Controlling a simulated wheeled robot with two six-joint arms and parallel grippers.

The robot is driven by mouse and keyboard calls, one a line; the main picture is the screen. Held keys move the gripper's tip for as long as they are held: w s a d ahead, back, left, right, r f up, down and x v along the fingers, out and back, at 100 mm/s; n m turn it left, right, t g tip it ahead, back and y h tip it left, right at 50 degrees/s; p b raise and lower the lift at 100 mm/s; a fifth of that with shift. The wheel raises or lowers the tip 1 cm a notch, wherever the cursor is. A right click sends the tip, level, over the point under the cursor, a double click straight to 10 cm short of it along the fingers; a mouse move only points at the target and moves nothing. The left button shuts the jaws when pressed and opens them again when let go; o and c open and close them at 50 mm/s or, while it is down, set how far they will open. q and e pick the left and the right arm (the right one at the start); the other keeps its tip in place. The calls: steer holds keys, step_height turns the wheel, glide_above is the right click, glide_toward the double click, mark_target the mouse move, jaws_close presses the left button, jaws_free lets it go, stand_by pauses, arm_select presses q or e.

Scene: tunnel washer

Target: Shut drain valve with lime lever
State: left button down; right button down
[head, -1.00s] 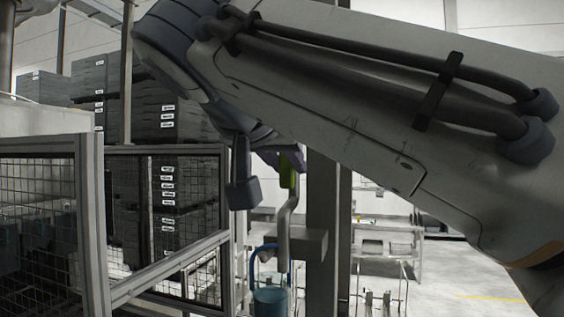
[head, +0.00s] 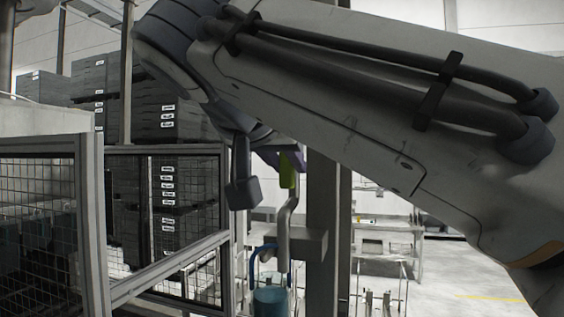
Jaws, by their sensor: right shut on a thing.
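The lime lever (head: 288,174) shows as a short green grip at the centre of the head view, on top of a bent grey pipe. My right gripper (head: 286,161) is shut on the lime lever from above, just below my wrist. My own right arm covers much of the view and hides most of the jaws and the upper part of the lever. The grey bent pipe (head: 284,222) runs down from the lever past a grey bracket. The valve body cannot be made out clearly. My left gripper is not in view.
A blue container (head: 271,301) is below the pipe, close to a grey upright post (head: 322,230). A mesh guard fence (head: 88,210) stands at left, with stacked dark crates (head: 180,185) behind it. Open floor (head: 460,280) lies at right, beyond a bench.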

stand_by(0.4)
steer(key=shift+w+a+f+m+y+b, duration=0.15)
steer(key=shift+a+m+y+b, duration=0.2)
steer(key=shift+b, duration=0.5)
steer(key=shift+w+a+r+m+t+y+b, duration=0.1)
steer(key=shift+a+r+m+t+y+b, duration=0.25)
steer(key=shift+m+b, duration=0.4)
steer(key=shift+w+a+r+m+t+y+b, duration=0.15)
steer(key=shift+a+m+y+b, duration=0.3)
steer(key=shift+m+b, duration=0.25)
steer(key=shift+w+a+r+m+t+y+b, duration=0.1)
steer(key=shift+a+r+m+t+y+b, duration=0.1)
steer(key=shift+a+m+y+b, duration=0.35)
steer(key=shift+d, duration=0.1)
steer(key=c, duration=0.7)
jaws_free()
